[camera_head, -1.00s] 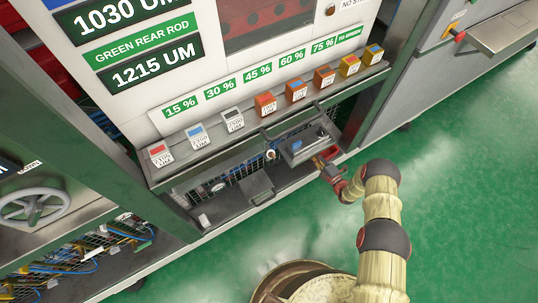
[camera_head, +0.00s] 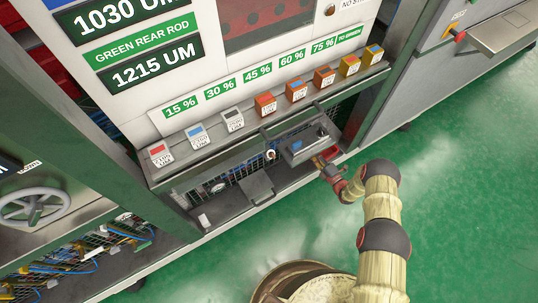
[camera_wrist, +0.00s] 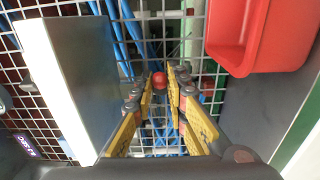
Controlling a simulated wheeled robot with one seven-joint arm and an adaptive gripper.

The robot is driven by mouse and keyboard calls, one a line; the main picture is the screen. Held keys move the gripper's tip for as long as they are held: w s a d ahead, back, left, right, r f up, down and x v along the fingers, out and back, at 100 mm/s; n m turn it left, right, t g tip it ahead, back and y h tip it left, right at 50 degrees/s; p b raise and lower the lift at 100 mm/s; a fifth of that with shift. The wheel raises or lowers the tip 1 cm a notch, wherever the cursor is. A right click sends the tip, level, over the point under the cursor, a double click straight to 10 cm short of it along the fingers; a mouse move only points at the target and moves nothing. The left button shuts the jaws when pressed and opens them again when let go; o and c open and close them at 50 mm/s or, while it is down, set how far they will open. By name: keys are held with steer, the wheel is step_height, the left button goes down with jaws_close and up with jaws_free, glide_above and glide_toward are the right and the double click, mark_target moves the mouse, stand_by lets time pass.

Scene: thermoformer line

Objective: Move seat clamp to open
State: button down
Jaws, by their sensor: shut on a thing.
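In the wrist view a round red knob (camera_wrist: 159,80) sits between the tips of my gripper (camera_wrist: 161,88). The yellow fingers are closed in on it from both sides. The knob appears to be the end of the seat clamp's handle; the rest of the clamp is hidden or cannot be told apart. In the head view my gripper (camera_head: 322,160) is low at the machine's front, beside a grey box-like part (camera_head: 303,146) under the button shelf. The knob cannot be made out in that view.
Wire mesh and blue cables (camera_wrist: 130,35) lie behind. A shelf with several labelled blocks (camera_head: 265,105) overhangs the area. Green floor (camera_head: 460,190) is clear at right.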

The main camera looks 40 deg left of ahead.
steer(key=shift+s+f, duration=0.1)
steer(key=shift+s, duration=0.05)
steer(key=shift+s+d+p, duration=0.1)
steer(key=shift+s+p, duration=0.2)
steer(key=shift+s, duration=0.8)
steer(key=shift+s+a, duration=0.25)
steer(key=shift+s, duration=0.85)
steer(key=shift+s, duration=0.1)
steer(key=shift+s+a, duration=0.25)
steer(key=shift+s, duration=0.2)
steer(key=shift+s+a, duration=0.2)
steer(key=shift+s, duration=0.25)
